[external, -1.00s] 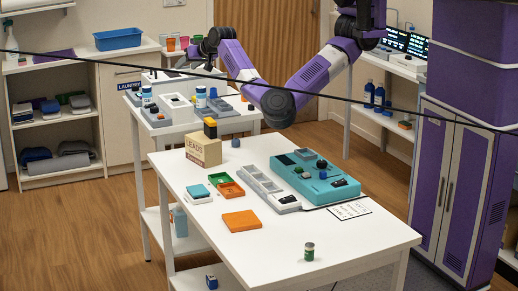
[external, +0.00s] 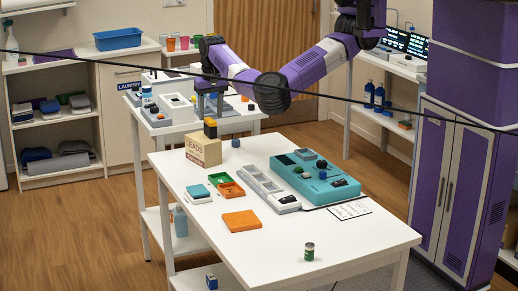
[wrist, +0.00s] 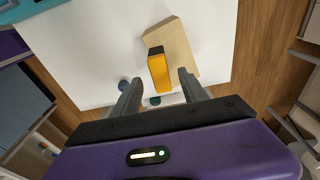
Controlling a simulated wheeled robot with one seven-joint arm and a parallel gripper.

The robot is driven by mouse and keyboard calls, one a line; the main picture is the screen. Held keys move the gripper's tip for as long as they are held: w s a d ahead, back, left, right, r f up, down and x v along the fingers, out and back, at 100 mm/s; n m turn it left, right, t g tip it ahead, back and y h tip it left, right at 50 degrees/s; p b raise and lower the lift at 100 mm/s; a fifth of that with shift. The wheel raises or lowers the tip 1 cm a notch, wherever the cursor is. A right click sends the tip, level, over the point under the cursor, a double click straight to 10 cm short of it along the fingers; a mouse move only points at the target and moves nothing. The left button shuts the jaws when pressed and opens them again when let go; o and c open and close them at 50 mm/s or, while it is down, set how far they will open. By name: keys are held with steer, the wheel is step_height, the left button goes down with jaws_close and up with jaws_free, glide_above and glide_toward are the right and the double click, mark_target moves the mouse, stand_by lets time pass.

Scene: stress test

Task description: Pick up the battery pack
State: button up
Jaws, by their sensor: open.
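The battery pack, which I take to be the yellow-orange block with a black end (external: 210,128), stands on top of the tan LEADS box (external: 203,151) at the table's far left corner. My gripper (external: 208,114) points down just above it, open and empty. In the wrist view the pack (wrist: 159,72) lies between the two spread fingers of my gripper (wrist: 157,78), with the box top (wrist: 182,52) beside and beyond it. I cannot tell how much height separates the fingertips from the pack.
A small blue knob-like object (external: 236,143) sits right of the box. A teal device (external: 315,178), a grey tray (external: 262,184), orange and green trays (external: 231,189) and an orange slab (external: 241,221) occupy the white table. Its front is mostly clear. A side table stands behind.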

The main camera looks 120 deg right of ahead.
mark_target(210, 120)
steer(key=shift+d+f, duration=0.15)
steer(key=shift+f, duration=0.95)
steer(key=shift+d+f, duration=0.1)
steer(key=shift+f, duration=0.95)
jaws_close()
